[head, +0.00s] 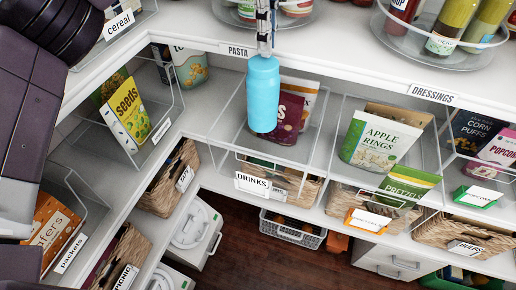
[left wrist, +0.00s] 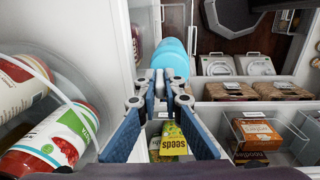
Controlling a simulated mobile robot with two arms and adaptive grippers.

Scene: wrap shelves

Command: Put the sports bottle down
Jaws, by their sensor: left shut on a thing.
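The sports bottle (head: 263,95) is a plain light-blue cylinder with a narrower top. My left gripper (head: 264,42) is shut on its top end, and the bottle hangs roughly upright in front of the shelf edge with the PASTA label. In the left wrist view the blue bottle (left wrist: 170,60) shows beyond my fingertips (left wrist: 160,86), which hide part of it. In the head view the bottle overlaps a clear bin with dark red packets; I cannot tell its height above it. My right gripper is not in view.
A clear bin (head: 226,118) with dark red packets (head: 287,118) stands behind the bottle, above a DRINKS label (head: 253,184). Apple rings (head: 381,137) stand in the bin to the right, a seeds packet (head: 127,112) to the left. Turntables with bottles and jars stand on the upper shelf.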

